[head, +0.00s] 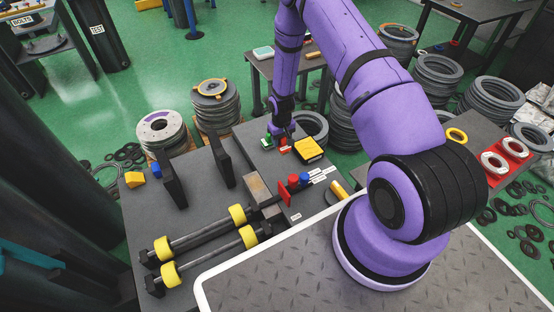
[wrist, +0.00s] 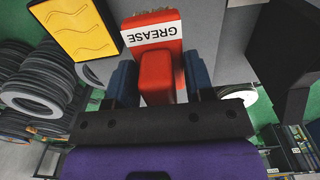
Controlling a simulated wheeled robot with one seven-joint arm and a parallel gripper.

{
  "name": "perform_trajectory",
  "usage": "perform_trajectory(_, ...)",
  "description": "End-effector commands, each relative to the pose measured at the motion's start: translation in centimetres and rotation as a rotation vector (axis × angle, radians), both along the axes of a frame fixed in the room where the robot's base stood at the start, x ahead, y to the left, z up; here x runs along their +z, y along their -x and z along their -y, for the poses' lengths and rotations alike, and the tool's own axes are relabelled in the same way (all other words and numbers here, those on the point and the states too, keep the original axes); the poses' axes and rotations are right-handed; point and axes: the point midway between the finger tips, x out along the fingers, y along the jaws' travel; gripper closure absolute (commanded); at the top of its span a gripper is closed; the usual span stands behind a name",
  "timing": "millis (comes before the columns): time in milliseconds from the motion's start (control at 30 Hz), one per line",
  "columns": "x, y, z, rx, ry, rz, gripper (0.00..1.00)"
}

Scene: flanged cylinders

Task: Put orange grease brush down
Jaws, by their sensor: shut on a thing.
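The orange-red grease brush (wrist: 158,72) has a white label reading GREASE and a row of pale bristles at its far edge. My gripper (wrist: 160,64) is shut on it, with one blue finger on each side of its handle. In the head view my gripper (head: 280,132) points down over the far right part of the dark worktable (head: 217,222), and a little red of the brush (head: 284,146) shows below it. The brush is low over or on the tabletop; I cannot tell whether it touches.
A yellow-topped black block (head: 308,150) stands just right of the brush. A green item (head: 267,142) is close on its left. Dark upright plates (head: 222,160), rods with yellow rings (head: 205,235), and red and blue parts (head: 293,181) occupy the table. White labels (head: 318,180) lie near the right edge.

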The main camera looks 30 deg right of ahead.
Motion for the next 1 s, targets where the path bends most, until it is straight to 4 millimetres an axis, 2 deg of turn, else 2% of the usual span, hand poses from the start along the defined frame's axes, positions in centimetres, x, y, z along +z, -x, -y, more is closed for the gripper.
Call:
perform_trajectory(67,-0.6,0.2,0.5,0.001,0.000,-0.001,0.77)
perform_trajectory(300,-4.4,0.2,0.6,0.001,0.000,-0.001,0.77)
perform_trajectory(567,-6.3,0.1,0.6,0.000,0.000,0.000,0.77)
perform_trajectory(800,-9.5,0.1,0.6,0.000,0.000,0.000,0.77)
perform_trajectory(1000,-9.9,0.1,0.6,0.000,0.001,0.001,0.77)
